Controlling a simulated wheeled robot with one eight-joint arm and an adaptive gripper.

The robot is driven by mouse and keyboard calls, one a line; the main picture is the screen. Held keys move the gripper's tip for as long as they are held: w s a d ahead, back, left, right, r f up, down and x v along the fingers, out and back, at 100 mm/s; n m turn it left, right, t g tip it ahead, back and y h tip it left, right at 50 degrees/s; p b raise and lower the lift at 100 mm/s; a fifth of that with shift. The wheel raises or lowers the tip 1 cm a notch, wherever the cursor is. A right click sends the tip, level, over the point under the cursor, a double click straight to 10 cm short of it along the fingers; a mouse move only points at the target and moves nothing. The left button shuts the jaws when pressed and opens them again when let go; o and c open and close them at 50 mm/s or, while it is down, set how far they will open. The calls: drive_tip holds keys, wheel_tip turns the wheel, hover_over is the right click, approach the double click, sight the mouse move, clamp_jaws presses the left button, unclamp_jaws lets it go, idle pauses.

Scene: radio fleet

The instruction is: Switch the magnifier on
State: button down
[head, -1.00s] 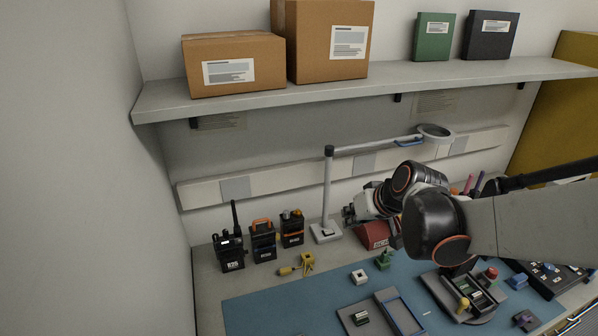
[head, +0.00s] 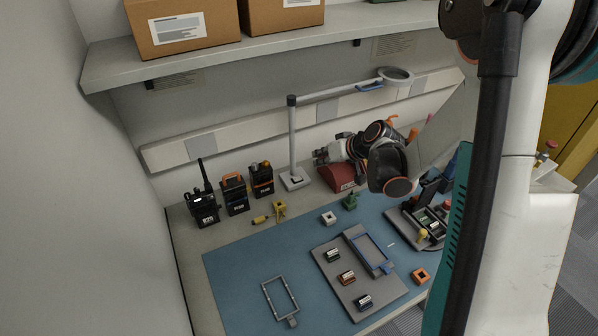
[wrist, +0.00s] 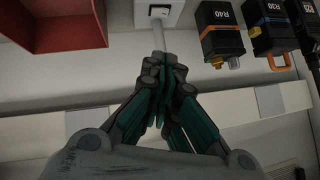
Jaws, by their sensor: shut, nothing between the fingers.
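The magnifier stands at the back of the bench. It has a pale base (head: 295,181), an upright grey post (head: 292,140), and an arm reaching right to a ring-shaped head (head: 396,75) with a blue handle. A small dark switch (head: 296,180) shows on the base. The base also shows at the top of the wrist view (wrist: 171,20), with the post (wrist: 158,38) running down behind my fingertips. My gripper (head: 319,157) is shut and empty, just right of the post and above the base. Whether it touches the post I cannot tell.
Several radios (head: 235,196) stand left of the base. A red bin (head: 340,177) lies close under my gripper at right. A yellow part (head: 280,209) lies in front. The blue mat (head: 235,265) holds trays and small modules. A shelf (head: 260,50) with boxes hangs above.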

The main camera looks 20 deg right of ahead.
drive_tip(key=b, duration=0.3)
hover_over(297, 179)
drive_tip(key=s+d, duration=0.1)
drive_tip(key=d, duration=0.1)
drive_tip(key=f, duration=0.6)
drive_tip(key=shift+s+a+f, duration=0.1)
drive_tip(key=shift+s+f, duration=0.1)
drive_tip(key=shift+f, duration=0.1)
drive_tip(key=f, duration=0.1)
drive_tip(key=a+f+b, duration=0.1)
drive_tip(key=f, duration=0.1)
drive_tip(key=shift+w, duration=0.15)
drive_tip(key=shift+a+f, duration=0.2)
drive_tip(key=shift+f, duration=0.3)
